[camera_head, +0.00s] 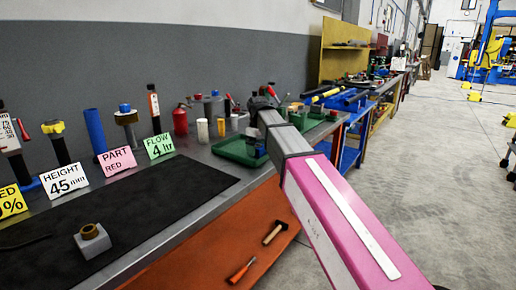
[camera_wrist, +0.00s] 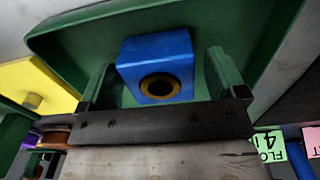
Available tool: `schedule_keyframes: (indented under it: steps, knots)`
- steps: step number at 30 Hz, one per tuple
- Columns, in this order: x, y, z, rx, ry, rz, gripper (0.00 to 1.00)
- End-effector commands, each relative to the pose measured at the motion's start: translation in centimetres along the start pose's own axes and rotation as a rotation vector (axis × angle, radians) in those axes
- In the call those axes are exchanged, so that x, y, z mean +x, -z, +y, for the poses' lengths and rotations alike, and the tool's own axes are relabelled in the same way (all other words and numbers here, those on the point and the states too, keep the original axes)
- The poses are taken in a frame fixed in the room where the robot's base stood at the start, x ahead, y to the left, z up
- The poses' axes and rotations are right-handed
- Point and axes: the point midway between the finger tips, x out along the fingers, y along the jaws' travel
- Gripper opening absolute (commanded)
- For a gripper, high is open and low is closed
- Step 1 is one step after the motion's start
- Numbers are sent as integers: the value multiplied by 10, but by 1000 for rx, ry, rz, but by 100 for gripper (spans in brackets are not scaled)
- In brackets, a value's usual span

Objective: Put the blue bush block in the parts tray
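The blue bush block (camera_wrist: 156,52), with a brass-coloured ring around a dark hole, shows in the wrist view inside the green parts tray (camera_wrist: 75,47). My gripper (camera_wrist: 162,62) has its two fingers apart, one on each side of the block. A gap shows between the block and the right finger; the left finger looks very close to it, and I cannot tell whether they touch. In the head view the tray (camera_head: 229,152) stands on the bench beyond the black mat, and my arm reaches over it, hiding part of it and the gripper.
A grey block with a brass ring (camera_head: 92,240) sits on the black mat (camera_head: 150,200). Label cards, a blue cylinder (camera_head: 95,131) and a red bottle (camera_head: 180,120) line the back of the bench. Another green tray (camera_head: 306,119) stands further along. Much of the mat is clear.

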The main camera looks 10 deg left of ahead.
Motion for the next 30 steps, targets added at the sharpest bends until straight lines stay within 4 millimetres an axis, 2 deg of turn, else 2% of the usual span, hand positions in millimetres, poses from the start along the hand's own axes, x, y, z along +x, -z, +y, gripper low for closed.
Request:
schedule_keyframes:
  steps: [11, 14, 24, 30]
  knots:
    - [-6, 0, 0, 0, 0, 0, 89]
    - [-18, 1, 1, 0, -1, 2, 89]
    - [-79, 1, 1, 0, -1, 2, 89]
    - [-108, 1, 1, 0, 0, 1, 89]
